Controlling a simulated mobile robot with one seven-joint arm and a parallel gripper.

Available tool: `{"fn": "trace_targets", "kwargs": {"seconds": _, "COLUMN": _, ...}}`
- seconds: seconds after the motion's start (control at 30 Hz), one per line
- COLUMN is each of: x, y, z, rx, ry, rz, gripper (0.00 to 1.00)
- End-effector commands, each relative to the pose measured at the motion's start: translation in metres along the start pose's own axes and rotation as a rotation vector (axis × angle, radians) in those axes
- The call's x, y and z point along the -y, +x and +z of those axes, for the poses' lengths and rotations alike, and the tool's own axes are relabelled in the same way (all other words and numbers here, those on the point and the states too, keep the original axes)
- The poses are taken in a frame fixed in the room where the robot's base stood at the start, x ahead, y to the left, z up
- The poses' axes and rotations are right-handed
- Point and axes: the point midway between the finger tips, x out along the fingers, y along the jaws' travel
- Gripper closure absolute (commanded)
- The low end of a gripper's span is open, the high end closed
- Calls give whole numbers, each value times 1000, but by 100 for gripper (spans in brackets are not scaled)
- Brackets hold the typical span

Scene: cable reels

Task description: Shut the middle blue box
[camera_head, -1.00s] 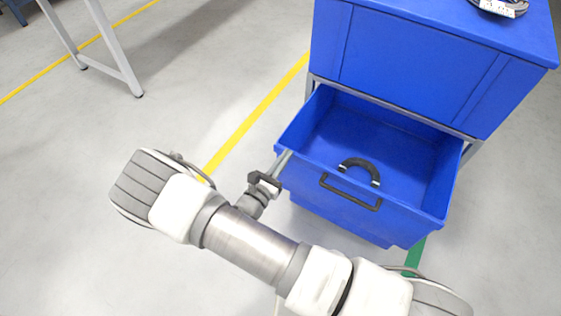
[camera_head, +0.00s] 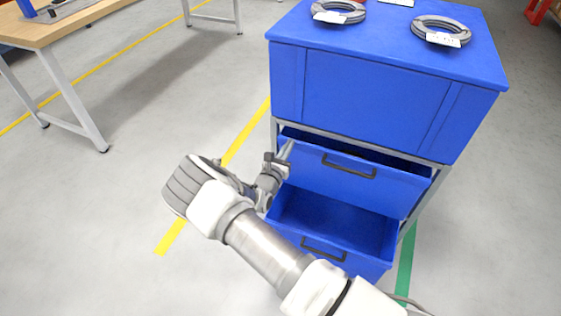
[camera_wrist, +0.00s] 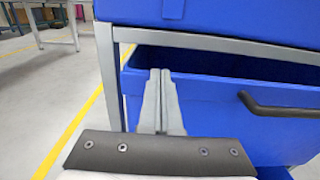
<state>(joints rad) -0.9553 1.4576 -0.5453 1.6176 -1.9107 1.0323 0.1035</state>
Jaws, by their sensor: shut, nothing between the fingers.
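The middle blue box (camera_head: 310,160) sits in the frame under the large blue top unit. It is pushed most of the way in, with a dark gap showing above its front. Its black bar handle (camera_head: 350,165) also shows at the right of the wrist view (camera_wrist: 285,108). My gripper (camera_head: 287,150) is shut and empty at the left end of the box's front. In the wrist view its fingertips (camera_wrist: 160,76) overlap the left part of the front near the upper rim. I cannot tell whether they touch it.
A lower blue box (camera_head: 375,233) stands open below, with its own black handle (camera_head: 323,250). Cable reels (camera_head: 440,32) lie on the blue top. A grey frame post (camera_wrist: 108,75) stands just left of my fingers. A wooden table (camera_head: 50,28) is at upper left; the floor between is clear.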

Motion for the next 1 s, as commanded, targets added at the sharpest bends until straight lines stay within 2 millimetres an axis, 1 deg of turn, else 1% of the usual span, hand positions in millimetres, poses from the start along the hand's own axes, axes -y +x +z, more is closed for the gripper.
{"fn": "trace_targets", "kwargs": {"seconds": 0.03, "x": 0, "y": 9, "z": -1, "rx": 1, "ry": 1, "rz": -1, "gripper": 100}}
{"fn": "trace_targets", "kwargs": {"seconds": 0.1, "x": 0, "y": 19, "z": -1, "rx": 2, "ry": 1, "rz": -1, "gripper": 100}}
{"fn": "trace_targets", "kwargs": {"seconds": 0.3, "x": 0, "y": 36, "z": -1, "rx": 1, "ry": 0, "rz": 1, "gripper": 100}}
{"fn": "trace_targets", "kwargs": {"seconds": 0.6, "x": 0, "y": 43, "z": 1, "rx": 2, "ry": 0, "rz": 2, "gripper": 100}}
{"fn": "trace_targets", "kwargs": {"seconds": 1.0, "x": -1, "y": 43, "z": 2, "rx": 2, "ry": 0, "rz": 2, "gripper": 100}}
